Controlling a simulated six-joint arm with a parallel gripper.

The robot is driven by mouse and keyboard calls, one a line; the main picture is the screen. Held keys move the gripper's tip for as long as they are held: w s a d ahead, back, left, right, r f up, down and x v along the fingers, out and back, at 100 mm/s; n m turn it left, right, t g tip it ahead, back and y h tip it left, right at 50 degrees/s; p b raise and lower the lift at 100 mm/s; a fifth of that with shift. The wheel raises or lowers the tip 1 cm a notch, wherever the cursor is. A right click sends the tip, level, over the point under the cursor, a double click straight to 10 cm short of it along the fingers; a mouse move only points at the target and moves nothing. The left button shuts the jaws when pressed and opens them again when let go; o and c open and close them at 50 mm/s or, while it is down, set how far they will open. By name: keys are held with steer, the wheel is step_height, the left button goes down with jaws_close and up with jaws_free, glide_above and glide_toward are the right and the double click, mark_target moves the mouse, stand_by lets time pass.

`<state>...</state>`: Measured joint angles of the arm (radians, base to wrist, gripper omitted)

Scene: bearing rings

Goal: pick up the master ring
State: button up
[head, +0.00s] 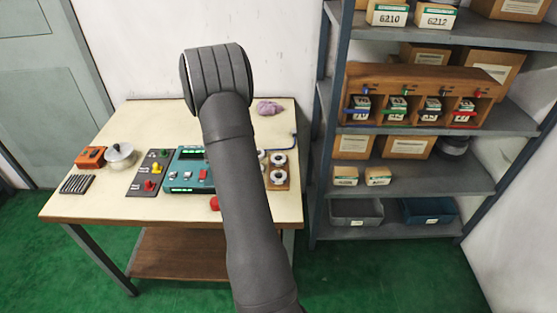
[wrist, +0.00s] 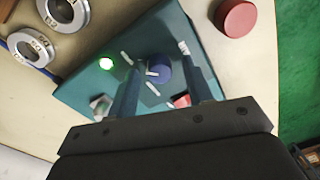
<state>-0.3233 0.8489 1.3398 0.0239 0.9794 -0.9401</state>
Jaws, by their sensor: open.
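Steel rings with markings lie at the upper left of the wrist view, one nearer the top (wrist: 64,12) and one lower (wrist: 31,48). In the head view, several such rings (head: 278,177) sit on a brown board right of my arm. I cannot tell which is the master ring. My gripper (wrist: 160,57) is open and empty, its two fingers over the teal instrument box (wrist: 85,88) with a blue knob (wrist: 158,70) between them. The rings are left of the fingers, apart from them. In the head view my arm hides the gripper and part of the board.
A red round piece (wrist: 236,18) lies beside the box. The table (head: 130,125) also carries a switch panel (head: 148,178), a lidded pot (head: 120,156), an orange box (head: 90,157) and a purple cloth (head: 269,107). A loaded shelf rack (head: 410,185) stands to the right.

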stand_by(0.4)
steer(key=o, duration=0.7)
steer(key=w+d+r+n+t+h, duration=0.2)
steer(key=w+d+r+n, duration=0.1)
steer(key=d+r+n, duration=0.45)
steer(key=n+t+h, duration=0.1)
steer(key=n+t, duration=0.1)
steer(key=n, duration=0.4)
glide_toward(278, 158)
steer(key=x, duration=0.8)
steer(key=shift+f, duration=0.2)
